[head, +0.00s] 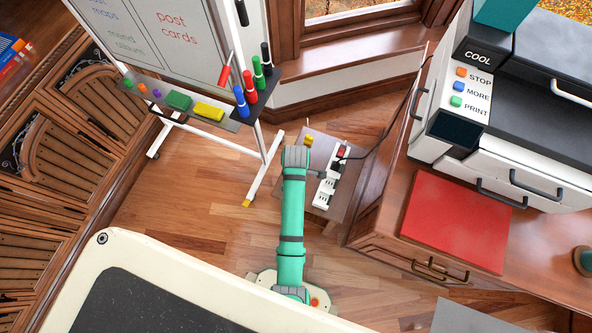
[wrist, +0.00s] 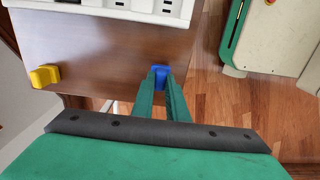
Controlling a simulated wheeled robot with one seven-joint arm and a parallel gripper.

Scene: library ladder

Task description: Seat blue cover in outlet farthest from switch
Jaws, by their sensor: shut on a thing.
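A white power strip (head: 329,185) lies on a small brown stool. Its red switch (head: 342,151) is at the upper end in the head view, and free outlets show at the lower end. Part of the strip (wrist: 131,7) shows along the top of the wrist view. My gripper (wrist: 161,84) is shut on the small blue cover (wrist: 160,71), over the stool's edge and apart from the strip in that picture. My arm hides the gripper and blue cover in the head view. A yellow cover (wrist: 45,76) rests on the stool; it also shows in the head view (head: 308,140).
The stool top (head: 341,203) has bare wood beside the strip. Black plugs (head: 323,174) and a cable (head: 375,149) occupy the strip's upper part. A wooden desk with a red mat (head: 455,221) stands right. A whiteboard stand leg (head: 264,170) is left, with open floor below.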

